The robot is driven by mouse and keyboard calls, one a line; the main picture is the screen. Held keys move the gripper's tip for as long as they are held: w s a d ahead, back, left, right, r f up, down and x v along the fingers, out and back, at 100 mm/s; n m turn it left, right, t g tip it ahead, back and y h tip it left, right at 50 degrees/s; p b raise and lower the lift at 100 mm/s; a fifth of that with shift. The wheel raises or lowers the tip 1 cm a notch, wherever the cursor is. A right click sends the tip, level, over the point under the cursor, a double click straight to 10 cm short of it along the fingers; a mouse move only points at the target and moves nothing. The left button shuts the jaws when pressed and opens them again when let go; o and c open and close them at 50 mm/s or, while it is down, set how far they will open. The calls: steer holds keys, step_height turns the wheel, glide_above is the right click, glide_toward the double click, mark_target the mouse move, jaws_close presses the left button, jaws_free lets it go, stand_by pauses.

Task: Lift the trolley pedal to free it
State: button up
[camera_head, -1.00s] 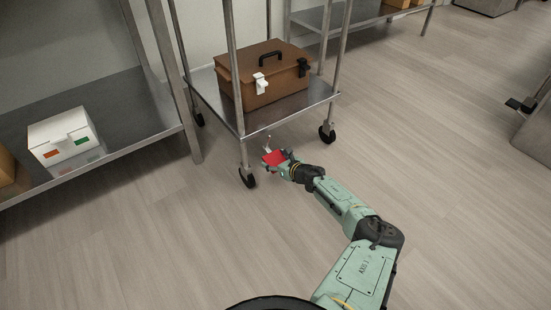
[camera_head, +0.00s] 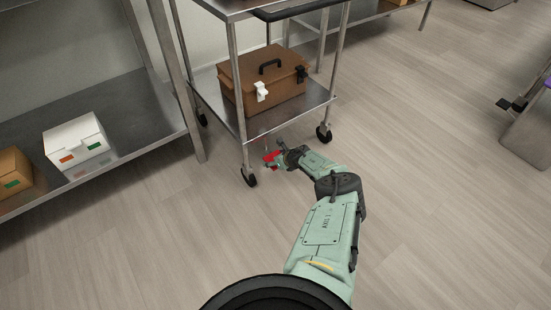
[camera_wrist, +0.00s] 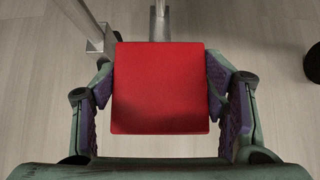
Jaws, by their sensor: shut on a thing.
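The trolley pedal is a red plate (camera_wrist: 161,88), seen from above in the wrist view on the end of a grey metal stem (camera_wrist: 159,22). My gripper (camera_wrist: 163,100) has its purple pads on the left and right sides of the pedal and is shut on it. In the head view the red pedal (camera_head: 271,156) shows small, low under the front edge of the trolley (camera_head: 243,131), with my gripper (camera_head: 279,159) at it from the right. Part of the pedal is hidden by the gripper there.
A brown case (camera_head: 262,82) stands on the trolley's lower shelf. A front caster (camera_head: 249,178) is left of the pedal and another caster (camera_head: 324,133) is right. A steel rack at left holds a white box (camera_head: 75,146).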

steer(key=o, duration=1.7)
steer(key=shift+r, duration=0.1)
steer(key=shift+s+d+r, duration=0.2)
steer(key=shift+d+r, duration=0.1)
steer(key=shift+r, duration=0.15)
steer(key=v, duration=1)
steer(key=shift+s, duration=0.35)
steer(key=shift+r, duration=0.15)
